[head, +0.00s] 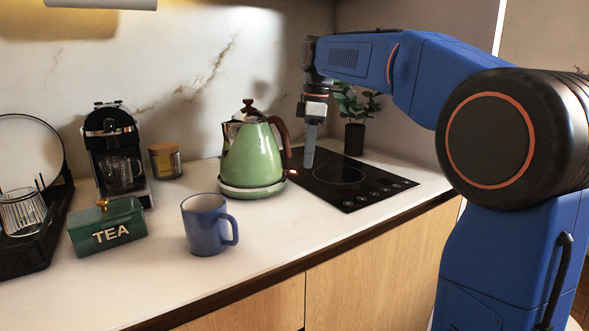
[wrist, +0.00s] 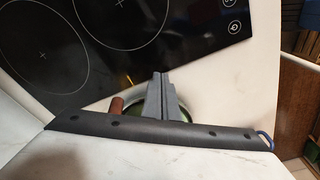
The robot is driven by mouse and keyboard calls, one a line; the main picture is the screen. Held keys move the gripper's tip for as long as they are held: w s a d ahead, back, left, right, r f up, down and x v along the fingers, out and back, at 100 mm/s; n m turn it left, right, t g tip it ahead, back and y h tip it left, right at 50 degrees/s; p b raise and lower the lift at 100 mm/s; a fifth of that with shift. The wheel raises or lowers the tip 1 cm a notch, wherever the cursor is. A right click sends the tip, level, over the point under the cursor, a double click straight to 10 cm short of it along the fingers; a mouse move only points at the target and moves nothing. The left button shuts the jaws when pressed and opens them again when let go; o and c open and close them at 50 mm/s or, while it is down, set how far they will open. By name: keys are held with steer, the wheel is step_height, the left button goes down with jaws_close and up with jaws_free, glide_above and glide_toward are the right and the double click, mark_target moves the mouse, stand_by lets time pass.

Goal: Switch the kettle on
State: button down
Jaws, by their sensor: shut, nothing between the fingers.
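The green kettle (head: 254,157) stands upright on its round base (head: 246,193) on the counter, with its brown handle on the right. My gripper (head: 309,163) points down just right of the kettle's handle, over the hob's left part, shut and empty. In the wrist view the shut fingers (wrist: 164,80) cover much of the kettle; the brown handle (wrist: 116,105) shows beside them.
The black hob (head: 350,182) lies right of the kettle, with a potted plant (head: 355,125) behind it. A blue mug (head: 205,225), a green tea box (head: 108,228), a coffee machine (head: 108,140) and a jar (head: 165,161) stand to the left. The counter front of the kettle is clear.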

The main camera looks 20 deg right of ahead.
steer(key=shift+r, duration=0.1)
step_height(320, 180, up, 12)
steer(key=d, duration=0.1)
steer(key=shift+s, duration=0.15)
stand_by(0.4)
steer(key=shift+d, duration=0.1)
